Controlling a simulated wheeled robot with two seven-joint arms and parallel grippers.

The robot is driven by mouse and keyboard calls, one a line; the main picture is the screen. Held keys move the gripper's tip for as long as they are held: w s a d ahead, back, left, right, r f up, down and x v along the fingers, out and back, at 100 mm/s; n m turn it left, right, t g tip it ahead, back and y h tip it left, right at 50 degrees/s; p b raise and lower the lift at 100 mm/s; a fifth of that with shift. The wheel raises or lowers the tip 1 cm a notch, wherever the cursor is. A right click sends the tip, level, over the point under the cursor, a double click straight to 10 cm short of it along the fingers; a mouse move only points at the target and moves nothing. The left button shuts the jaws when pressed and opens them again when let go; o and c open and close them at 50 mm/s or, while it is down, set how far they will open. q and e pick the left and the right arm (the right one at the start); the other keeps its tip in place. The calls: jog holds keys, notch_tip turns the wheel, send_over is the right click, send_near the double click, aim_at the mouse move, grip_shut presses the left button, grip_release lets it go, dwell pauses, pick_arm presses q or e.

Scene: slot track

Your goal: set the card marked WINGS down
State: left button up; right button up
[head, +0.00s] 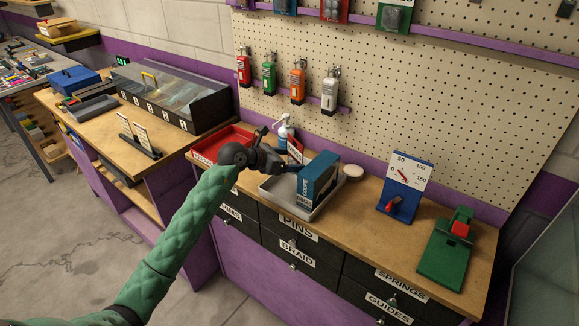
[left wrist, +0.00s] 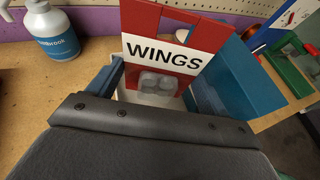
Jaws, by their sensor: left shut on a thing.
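The card marked WINGS (left wrist: 163,56) is red with a white label and a clear blister of grey parts. It is upright before my left gripper in the left wrist view, and its red edge shows in the head view (head: 295,148). My left gripper (head: 285,163) is shut on this card, at the left back of the grey tray (head: 325,211). The fingertips are mostly hidden. I cannot tell whether the card touches the tray. A blue box (head: 318,179) stands in the tray, to the right of the card. My right gripper is not in view.
A red tray (head: 242,133) lies left of my gripper, and a pump bottle (head: 283,133) stands behind. A white round lid (head: 353,172), a blue gauge stand (head: 402,190) and a green press (head: 445,255) are to the right. Bare wood lies between them.

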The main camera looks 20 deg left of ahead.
pick_arm(q)
jog(key=shift+f+p, duration=0.5)
jog(key=shift+f, duration=1.15)
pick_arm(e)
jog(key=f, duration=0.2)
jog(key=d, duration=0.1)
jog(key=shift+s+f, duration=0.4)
pick_arm(q)
jog(key=shift+f, duration=0.1)
jog(key=o, duration=0.9)
jog(key=shift+c, duration=0.2)
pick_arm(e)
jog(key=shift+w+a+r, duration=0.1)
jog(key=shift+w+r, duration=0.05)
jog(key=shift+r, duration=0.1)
